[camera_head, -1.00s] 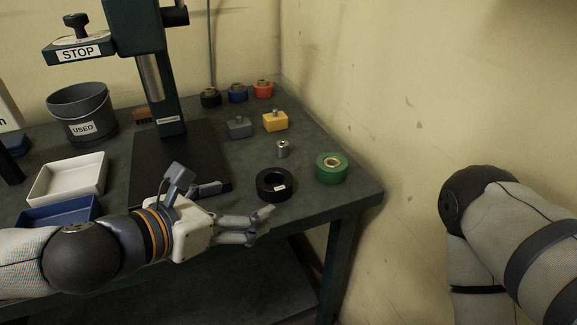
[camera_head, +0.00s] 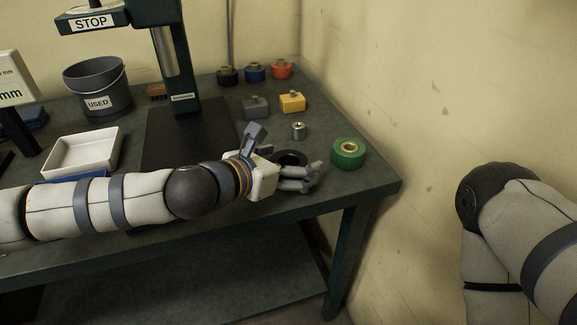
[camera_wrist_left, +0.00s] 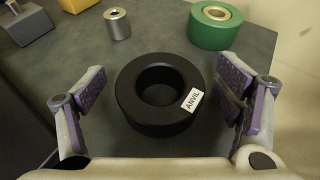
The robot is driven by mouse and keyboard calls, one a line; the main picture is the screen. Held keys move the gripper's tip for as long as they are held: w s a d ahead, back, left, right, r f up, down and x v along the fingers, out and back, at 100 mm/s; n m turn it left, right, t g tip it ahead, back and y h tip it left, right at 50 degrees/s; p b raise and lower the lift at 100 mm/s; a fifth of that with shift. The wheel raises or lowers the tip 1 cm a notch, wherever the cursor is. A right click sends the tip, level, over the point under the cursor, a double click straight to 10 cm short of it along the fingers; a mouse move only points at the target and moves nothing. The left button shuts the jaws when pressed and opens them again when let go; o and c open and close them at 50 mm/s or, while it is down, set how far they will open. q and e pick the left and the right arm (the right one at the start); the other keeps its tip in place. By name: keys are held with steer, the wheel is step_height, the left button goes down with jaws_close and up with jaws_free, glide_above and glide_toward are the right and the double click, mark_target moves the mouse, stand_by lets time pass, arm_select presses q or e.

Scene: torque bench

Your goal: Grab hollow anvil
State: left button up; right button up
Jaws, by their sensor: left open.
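The hollow anvil is a black ring (camera_wrist_left: 128,108) with a white "ANVIL" label, lying flat on the bench in the left wrist view. In the head view the anvil (camera_head: 291,157) is partly hidden behind my left gripper. My left gripper (camera_head: 312,178) is open, and in the left wrist view its two fingers (camera_wrist_left: 165,105) stand apart on either side of the ring, with nothing held. I cannot tell whether a finger touches it. My right arm shows at the right of the head view, but its gripper is out of frame.
A green ring (camera_head: 348,153) and a small metal cylinder (camera_head: 298,131) stand just beyond the anvil. Grey (camera_head: 256,107) and yellow (camera_head: 292,102) blocks sit behind. The press base (camera_head: 187,138) is to the left. The bench's right edge and the wall are close.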

arm_select(q)
steer(key=c, duration=1.9)
steer(key=shift+r, duration=0.2)
jaws_close()
